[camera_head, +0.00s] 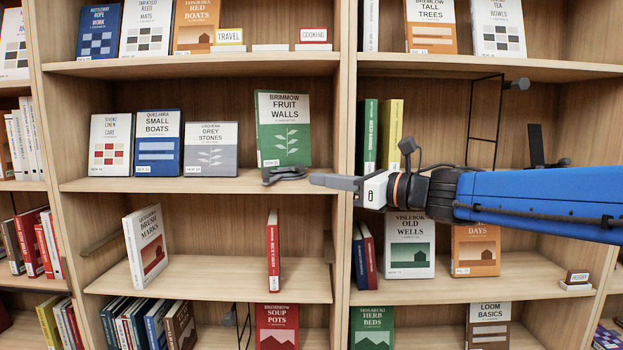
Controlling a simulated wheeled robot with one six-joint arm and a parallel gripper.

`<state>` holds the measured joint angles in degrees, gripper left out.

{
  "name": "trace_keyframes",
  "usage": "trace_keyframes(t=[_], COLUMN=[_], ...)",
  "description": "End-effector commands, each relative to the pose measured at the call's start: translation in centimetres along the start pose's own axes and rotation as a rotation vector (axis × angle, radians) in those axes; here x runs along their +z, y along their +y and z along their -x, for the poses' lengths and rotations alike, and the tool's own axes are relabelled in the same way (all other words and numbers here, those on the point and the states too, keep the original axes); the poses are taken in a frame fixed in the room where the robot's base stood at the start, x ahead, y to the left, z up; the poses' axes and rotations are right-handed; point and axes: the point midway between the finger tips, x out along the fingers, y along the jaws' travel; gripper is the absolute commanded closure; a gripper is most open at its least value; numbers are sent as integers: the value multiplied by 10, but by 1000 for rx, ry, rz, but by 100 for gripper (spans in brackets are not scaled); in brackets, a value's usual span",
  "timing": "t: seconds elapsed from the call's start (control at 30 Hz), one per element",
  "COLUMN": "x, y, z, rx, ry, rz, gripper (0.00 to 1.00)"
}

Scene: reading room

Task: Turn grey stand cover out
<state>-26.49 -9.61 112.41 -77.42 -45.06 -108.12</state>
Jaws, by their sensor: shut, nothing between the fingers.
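A grey stand (285,175) sits at the right end of the middle shelf in the centre bay. The green book Fruit Walls (283,128) stands upright at it, its front cover facing out. Only the low front part of the stand shows; the book hides any back part. My gripper (318,180) reaches in from the right at shelf height. It is shut and empty, its tips just right of the stand. I cannot tell whether the tips touch the stand.
Grey Stones (210,149), Small Boats (158,143) and Linen Care (110,145) stand cover out to the left. A bay divider (345,235) passes behind my gripper. Green and yellow books (391,134) and a black stand (537,146) are in the right bay.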

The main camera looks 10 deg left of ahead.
Motion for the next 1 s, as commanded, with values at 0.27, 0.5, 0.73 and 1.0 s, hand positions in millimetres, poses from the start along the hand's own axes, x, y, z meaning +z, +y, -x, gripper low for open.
trace_keyframes(t=[0.27, 0.5, 0.73, 1.0], x=[-1, -1, 0, 0], y=[0, 0, -1, -1], z=[-48, -90, -117, -125], rx=[0, -1, -2, -4], ry=[1, 0, 0, 0], rz=[-4, -4, -5, -4], gripper=[100, 100, 100, 100])
